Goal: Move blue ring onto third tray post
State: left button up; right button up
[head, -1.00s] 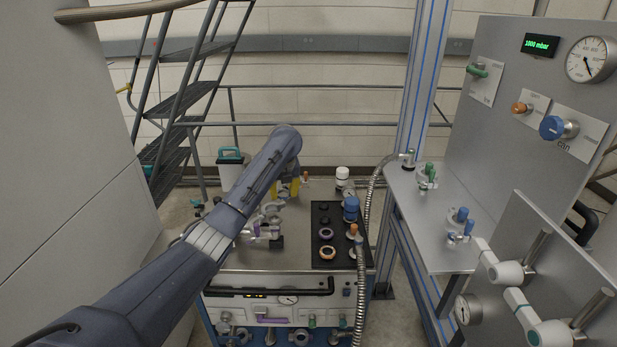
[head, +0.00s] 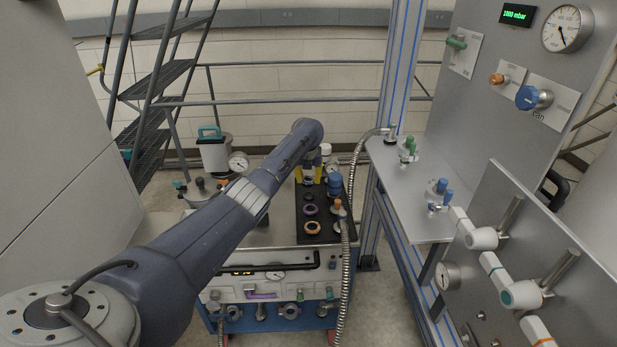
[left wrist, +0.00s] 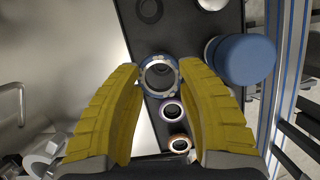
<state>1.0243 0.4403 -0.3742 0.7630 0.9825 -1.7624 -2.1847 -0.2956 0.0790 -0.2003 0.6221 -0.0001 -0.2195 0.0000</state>
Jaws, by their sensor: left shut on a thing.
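My left gripper (head: 310,176) has yellow fingers and hangs over the far part of the black tray (head: 338,232). In the left wrist view, the left gripper (left wrist: 160,85) is shut on the blue ring (left wrist: 147,87), which has a pale metal inner rim. The ring looks nearer the camera than the tray's other rings, so it appears held above the tray. A purple ring (left wrist: 171,110) and an orange ring (left wrist: 180,143) sit on the tray below it in that picture. A dark ring (left wrist: 150,10) is at its top. I cannot make out the blue ring in the head view.
A blue-capped part (head: 334,184) stands close to the right of the gripper. An orange-topped valve (head: 338,207) and a metal hose (head: 348,250) run along the tray's right side. The frame post (head: 392,80) and valve panel stand further right.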

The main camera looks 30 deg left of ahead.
pick_arm(q)
jog(key=shift+f, duration=2.7)
jog(key=shift+d+f, duration=0.1)
jog(key=shift+f, duration=0.55)
jog(key=o, duration=1.3)
jog(key=shift+r, duration=0.1)
jog(key=v, duration=1.1)
notch_tip(320, 180, up, 8)
send_over(309, 194)
jog(key=s+d, duration=0.2)
jog(key=s, duration=0.1)
jog(key=shift+s+a, duration=0.1)
jog(key=shift+s, duration=0.05)
